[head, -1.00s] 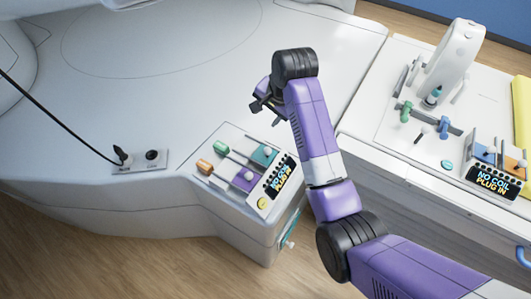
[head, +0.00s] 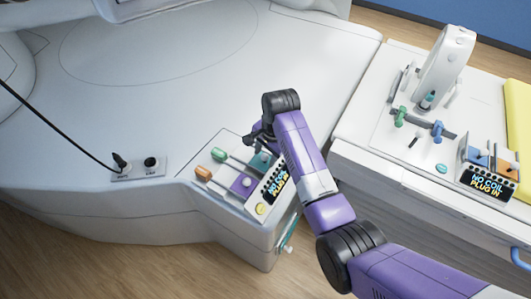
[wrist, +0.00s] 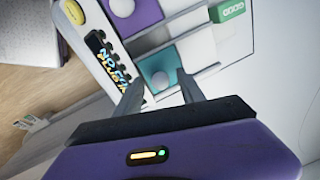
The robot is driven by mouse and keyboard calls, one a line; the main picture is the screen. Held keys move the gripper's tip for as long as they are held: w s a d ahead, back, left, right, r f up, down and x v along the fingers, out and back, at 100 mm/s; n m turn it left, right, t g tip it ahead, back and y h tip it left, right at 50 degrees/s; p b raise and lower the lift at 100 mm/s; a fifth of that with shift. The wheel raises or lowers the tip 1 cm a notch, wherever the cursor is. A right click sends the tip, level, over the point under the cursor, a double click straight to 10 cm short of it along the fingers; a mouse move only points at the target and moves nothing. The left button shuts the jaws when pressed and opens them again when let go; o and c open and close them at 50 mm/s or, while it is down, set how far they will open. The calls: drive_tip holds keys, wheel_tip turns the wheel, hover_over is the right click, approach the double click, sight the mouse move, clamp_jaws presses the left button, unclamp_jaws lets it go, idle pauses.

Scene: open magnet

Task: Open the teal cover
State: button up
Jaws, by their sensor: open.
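In the head view my gripper (head: 255,138) is just above the cover. I cannot tell whether the fingers touch the knob. The cover appears to lie flat over its slot.
Beside the teal cover is a purple cover (head: 242,185) with a white knob. Green (head: 219,155) and orange (head: 203,173) handles are to the left. A display (head: 275,185) reads "NO COIL PLUG IN". A second console with a white upright device (head: 448,62) stands right.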

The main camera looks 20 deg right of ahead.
clamp_jaws()
idle(1.4)
